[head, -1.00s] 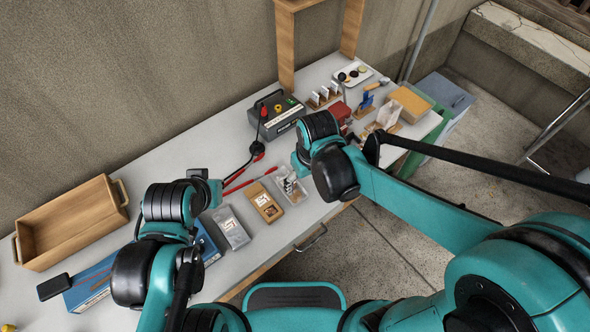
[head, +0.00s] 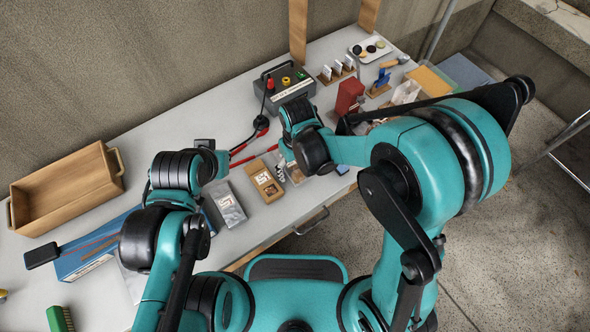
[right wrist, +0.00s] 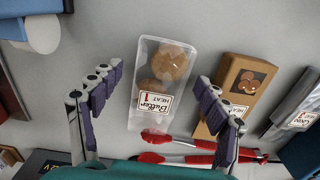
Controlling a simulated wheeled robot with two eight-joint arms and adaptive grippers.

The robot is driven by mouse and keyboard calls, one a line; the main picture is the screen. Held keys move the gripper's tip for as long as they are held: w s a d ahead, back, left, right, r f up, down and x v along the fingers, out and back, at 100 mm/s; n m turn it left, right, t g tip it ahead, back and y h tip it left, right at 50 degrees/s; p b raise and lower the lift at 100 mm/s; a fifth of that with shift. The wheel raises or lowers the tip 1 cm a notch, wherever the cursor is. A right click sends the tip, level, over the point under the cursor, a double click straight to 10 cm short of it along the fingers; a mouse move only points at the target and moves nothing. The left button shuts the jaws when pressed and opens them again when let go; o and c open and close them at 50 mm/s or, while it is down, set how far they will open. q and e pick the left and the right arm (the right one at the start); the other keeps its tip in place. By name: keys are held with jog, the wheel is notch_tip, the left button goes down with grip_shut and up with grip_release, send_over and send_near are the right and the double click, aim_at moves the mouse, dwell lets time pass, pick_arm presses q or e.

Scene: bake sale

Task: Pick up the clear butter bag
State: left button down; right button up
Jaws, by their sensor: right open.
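The clear butter bag (right wrist: 163,84) lies on the table in the right wrist view, with round brown baked goods inside and a "Butter" label at its lower end. In the head view only a piece of it (head: 291,171) shows beside my right wrist. My right gripper (right wrist: 157,80) is open above the bag, its fingers to either side of it and apart from it. My left gripper (head: 219,161) is small and mostly hidden at the end of its arm in the head view; its jaws do not show clearly.
A brown kraft bag (right wrist: 240,92) lies right of the clear bag, and a silver bag (right wrist: 294,103) beyond it. Red-handled tongs (right wrist: 190,144) lie close by. A wooden crate (head: 70,188) and a grey box with knobs (head: 287,88) stand on the table.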

jog(key=c, duration=0.9)
jog(key=shift+r, duration=0.15)
